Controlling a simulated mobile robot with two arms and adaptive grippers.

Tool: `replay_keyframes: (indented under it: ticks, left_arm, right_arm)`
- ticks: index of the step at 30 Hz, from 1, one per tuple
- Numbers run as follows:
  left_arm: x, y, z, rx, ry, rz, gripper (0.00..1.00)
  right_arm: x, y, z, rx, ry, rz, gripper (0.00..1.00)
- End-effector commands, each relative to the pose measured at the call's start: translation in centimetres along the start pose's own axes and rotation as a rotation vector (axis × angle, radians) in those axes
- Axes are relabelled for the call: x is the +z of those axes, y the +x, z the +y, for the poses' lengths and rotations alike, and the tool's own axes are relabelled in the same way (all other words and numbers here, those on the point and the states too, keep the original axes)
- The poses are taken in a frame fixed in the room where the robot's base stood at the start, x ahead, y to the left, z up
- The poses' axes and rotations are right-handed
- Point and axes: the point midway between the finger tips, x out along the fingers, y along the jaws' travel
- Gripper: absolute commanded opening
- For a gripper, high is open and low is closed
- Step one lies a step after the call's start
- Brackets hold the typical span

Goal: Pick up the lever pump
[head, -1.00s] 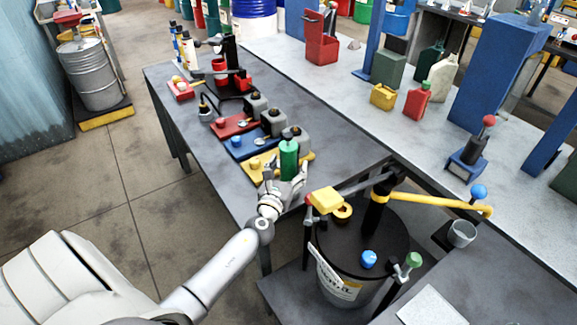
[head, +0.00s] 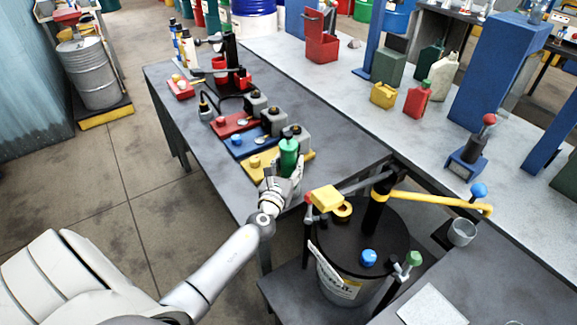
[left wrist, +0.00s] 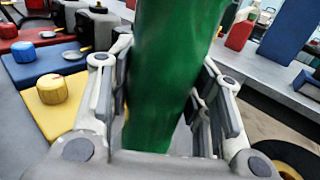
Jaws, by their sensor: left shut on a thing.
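A black post with a yellow lever (head: 425,199) stands on the drum (head: 342,288) to the right. My right gripper is not in view.
A yellow tray (head: 245,172), a blue tray (head: 234,148) and a red tray (head: 222,128) lie beside several grey canisters. A long bench (head: 345,110) runs behind. A yellow block (head: 324,199) is close right of the hand.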

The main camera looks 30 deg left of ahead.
Motion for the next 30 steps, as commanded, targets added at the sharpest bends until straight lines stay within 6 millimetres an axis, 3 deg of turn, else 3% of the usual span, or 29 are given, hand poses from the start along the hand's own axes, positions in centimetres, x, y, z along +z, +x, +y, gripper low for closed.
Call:
replay_keyframes:
  ticks: [8, 14, 23, 30]
  left_arm:
    - [1.1, 0.1, 0.0, 0.001, 0.0, -0.004, 0.06]
    - [3.6, 0.1, 0.0, 0.0, -0.001, -0.005, 0.06]
    - [10.1, -4.6, 2.7, -0.004, 0.005, -0.003, 0.06]
    - [11.3, -8.9, 5.2, -0.003, 0.004, -0.001, 0.06]
  right_arm:
    - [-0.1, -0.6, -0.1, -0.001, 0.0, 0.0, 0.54]
    - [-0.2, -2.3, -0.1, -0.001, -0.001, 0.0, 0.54]
    - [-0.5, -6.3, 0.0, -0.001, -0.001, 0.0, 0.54]
    - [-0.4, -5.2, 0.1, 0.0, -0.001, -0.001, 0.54]
